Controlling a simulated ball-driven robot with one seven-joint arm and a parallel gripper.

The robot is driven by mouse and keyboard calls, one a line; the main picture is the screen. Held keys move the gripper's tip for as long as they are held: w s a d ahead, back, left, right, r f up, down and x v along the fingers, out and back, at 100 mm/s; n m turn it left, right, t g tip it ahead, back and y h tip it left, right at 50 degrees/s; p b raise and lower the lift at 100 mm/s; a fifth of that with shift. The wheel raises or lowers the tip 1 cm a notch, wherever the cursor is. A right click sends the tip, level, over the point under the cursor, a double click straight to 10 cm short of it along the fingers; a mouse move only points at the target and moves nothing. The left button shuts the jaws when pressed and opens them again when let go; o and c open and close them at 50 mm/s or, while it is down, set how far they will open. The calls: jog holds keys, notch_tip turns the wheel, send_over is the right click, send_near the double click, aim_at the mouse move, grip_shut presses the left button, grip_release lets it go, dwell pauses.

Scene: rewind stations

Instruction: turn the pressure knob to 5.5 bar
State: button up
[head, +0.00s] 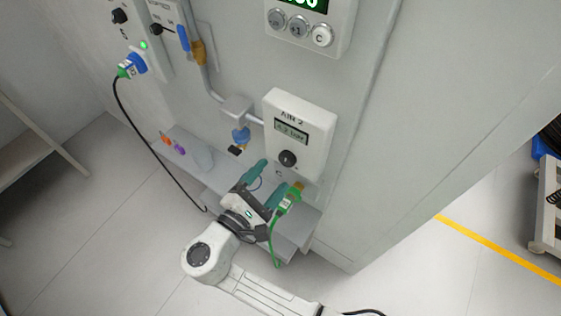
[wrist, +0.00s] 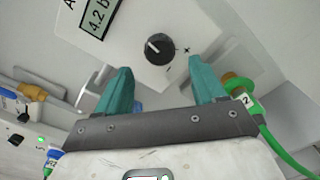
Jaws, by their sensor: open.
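The pressure knob (head: 287,158) is a round black dial low on the white AIR 2 box (head: 316,128). In the wrist view the knob (wrist: 159,49) has a pale pointer line, with a plus mark to its right. The display (wrist: 98,14) above it reads 4.2 b, its end cut off; in the head view the display (head: 291,131) is small. My gripper (head: 272,176) has teal fingers and is open and empty below the knob. In the wrist view the fingertips (wrist: 160,76) stand apart, either side of and short of the knob, not visibly touching it.
A green plug and cable (head: 288,200) sit close right of my gripper, at a brass fitting (wrist: 238,85). A grey shelf (head: 180,150) runs below. Another panel with buttons (head: 298,24) hangs above.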

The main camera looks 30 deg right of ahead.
aim_at(283, 162)
jog(key=shift+p+x, duration=0.35)
jog(key=shift+x, duration=2.05)
jog(key=c, duration=1.1)
jog(key=shift+o, duration=0.2)
jog(key=shift+f+b, duration=0.1)
jog(key=shift+b, duration=0.2)
jog(key=m+b, duration=0.4)
jog(key=shift+f+m, duration=0.15)
jog(key=shift+m, duration=0.25)
jog(key=m+b, duration=0.2)
jog(key=b, duration=0.1)
jog(key=shift+m, duration=0.4)
jog(key=shift+r+m+b, duration=0.25)
jog(key=shift+m+b, duration=0.65)
